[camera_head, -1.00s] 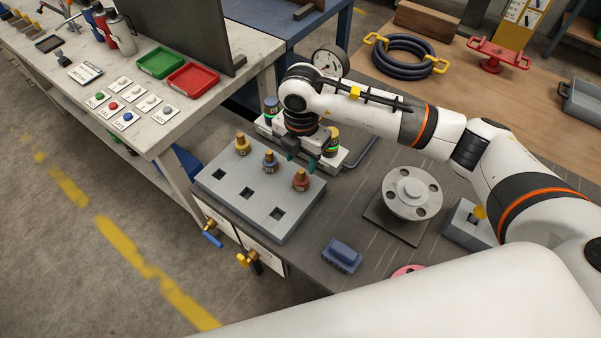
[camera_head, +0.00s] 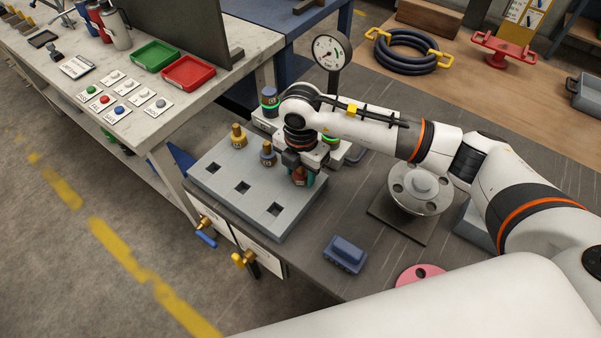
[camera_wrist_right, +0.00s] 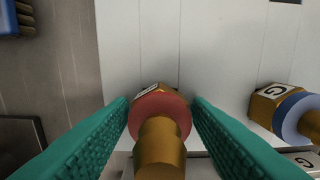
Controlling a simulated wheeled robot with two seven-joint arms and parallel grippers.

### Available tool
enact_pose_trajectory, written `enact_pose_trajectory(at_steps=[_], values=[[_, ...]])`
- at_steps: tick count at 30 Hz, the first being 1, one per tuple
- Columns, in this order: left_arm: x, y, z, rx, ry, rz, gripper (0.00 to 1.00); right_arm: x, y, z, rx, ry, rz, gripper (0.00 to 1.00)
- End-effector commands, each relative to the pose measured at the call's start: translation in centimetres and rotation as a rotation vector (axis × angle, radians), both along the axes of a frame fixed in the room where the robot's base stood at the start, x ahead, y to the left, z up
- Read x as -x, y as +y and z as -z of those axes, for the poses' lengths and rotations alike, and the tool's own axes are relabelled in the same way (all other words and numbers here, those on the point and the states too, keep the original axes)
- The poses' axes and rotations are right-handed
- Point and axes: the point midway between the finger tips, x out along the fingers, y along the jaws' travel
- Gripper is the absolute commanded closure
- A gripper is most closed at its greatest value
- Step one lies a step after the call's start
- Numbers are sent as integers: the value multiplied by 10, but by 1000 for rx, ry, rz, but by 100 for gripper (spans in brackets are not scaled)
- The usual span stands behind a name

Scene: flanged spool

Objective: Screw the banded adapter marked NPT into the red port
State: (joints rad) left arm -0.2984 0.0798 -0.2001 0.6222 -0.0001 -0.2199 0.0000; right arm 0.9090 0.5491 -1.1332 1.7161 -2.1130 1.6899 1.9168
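The red-banded brass adapter (camera_head: 300,177) stands in the back row of a grey block (camera_head: 225,193). It also shows in the right wrist view (camera_wrist_right: 160,118); its label is too hidden to read. My right gripper (camera_head: 302,172) is down around it, with a teal finger on each side and narrow gaps to the red band. A blue-banded adapter (camera_head: 268,154), marked G in the wrist view (camera_wrist_right: 298,113), and a yellow-banded adapter (camera_head: 238,136) stand beside it. A manifold (camera_head: 262,122) with fittings is partly hidden behind my arm; I cannot see a red port. My left gripper is out of view.
The block's front row has three empty square holes. A pressure gauge (camera_head: 328,52) stands behind my right arm. A flanged spool (camera_head: 420,190), a blue box-shaped item (camera_head: 345,254) and a pink disc (camera_head: 420,274) lie to the right. Valve handles stick out at the front edge.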

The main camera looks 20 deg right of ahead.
Motion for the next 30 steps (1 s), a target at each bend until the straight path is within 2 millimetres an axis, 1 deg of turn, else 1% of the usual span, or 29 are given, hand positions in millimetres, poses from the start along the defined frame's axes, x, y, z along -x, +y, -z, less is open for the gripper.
enact_pose_trajectory(at_steps=[1,6,7,11,14,30], values=[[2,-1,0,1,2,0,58,0,0,0,0,0,0,64],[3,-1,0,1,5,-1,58,0,0,0,0,0,0,92],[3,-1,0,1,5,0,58,0,0,-1,-1,-1,0,95],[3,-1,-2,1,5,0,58,0,0,-3,-1,-1,0,95],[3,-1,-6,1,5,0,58,0,0,-9,0,-2,0,95],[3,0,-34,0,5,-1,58,0,0,-50,-1,-1,0,95]])
